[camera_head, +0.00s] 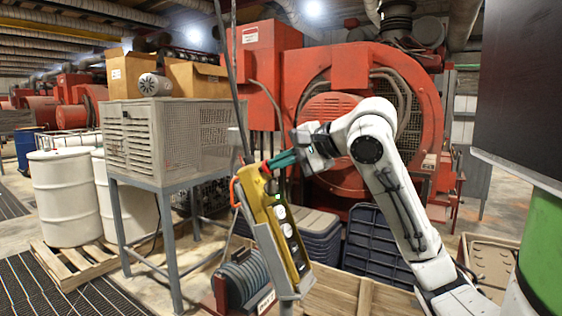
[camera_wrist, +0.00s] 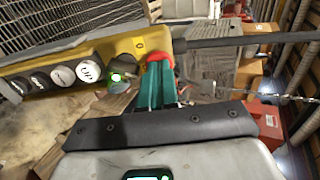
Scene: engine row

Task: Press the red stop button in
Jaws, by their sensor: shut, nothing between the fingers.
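A yellow control pendant (camera_head: 275,232) with a column of round white buttons hangs tilted in the middle of the head view. In the wrist view the pendant (camera_wrist: 105,52) lies across the upper left, with white and black labelled buttons and a green-lit spot (camera_wrist: 117,77). The red stop button (camera_wrist: 160,57) is at the pendant's right end in the wrist view, partly hidden by my fingertips. My gripper (camera_wrist: 157,72) is shut and empty, its green fingertips at the red button. In the head view my gripper (camera_head: 271,162) reaches the pendant's top from the right. I cannot tell how far in the button is.
A black cable rises from the pendant's top. A grey caged table (camera_head: 160,135) stands left, with cardboard boxes (camera_head: 195,78) on it. White drums (camera_head: 65,192) stand on a pallet. A large red engine (camera_head: 330,105) is behind. Dark crates (camera_head: 375,245) sit below my arm.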

